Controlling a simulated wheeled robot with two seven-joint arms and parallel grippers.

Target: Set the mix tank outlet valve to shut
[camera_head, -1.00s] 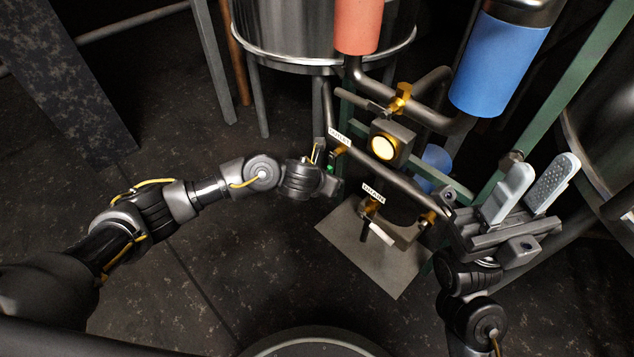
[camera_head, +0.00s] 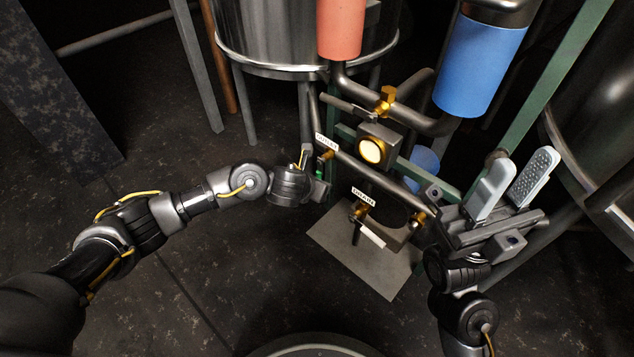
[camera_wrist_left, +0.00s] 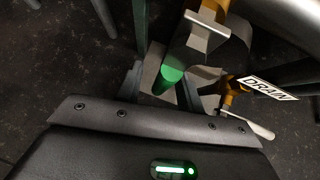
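The outlet valve, a brass fitting (camera_head: 328,155) under the OUTLET label (camera_head: 326,142), sits on the pipe left of the lit gauge. Its green-gripped handle (camera_head: 319,174) shows below it. In the left wrist view the green grip (camera_wrist_left: 172,75) points toward my palm, with the brass body (camera_wrist_left: 212,10) above. My left gripper (camera_head: 312,170) is at this handle.
The drain valve (camera_head: 360,211) with a white-gripped handle (camera_head: 371,237) hangs just below right of the outlet valve. A lit gauge box (camera_head: 371,149) and another brass valve (camera_head: 385,100) are above. Pipes, a red cylinder (camera_head: 341,28) and a blue cylinder (camera_head: 480,68) crowd the space.

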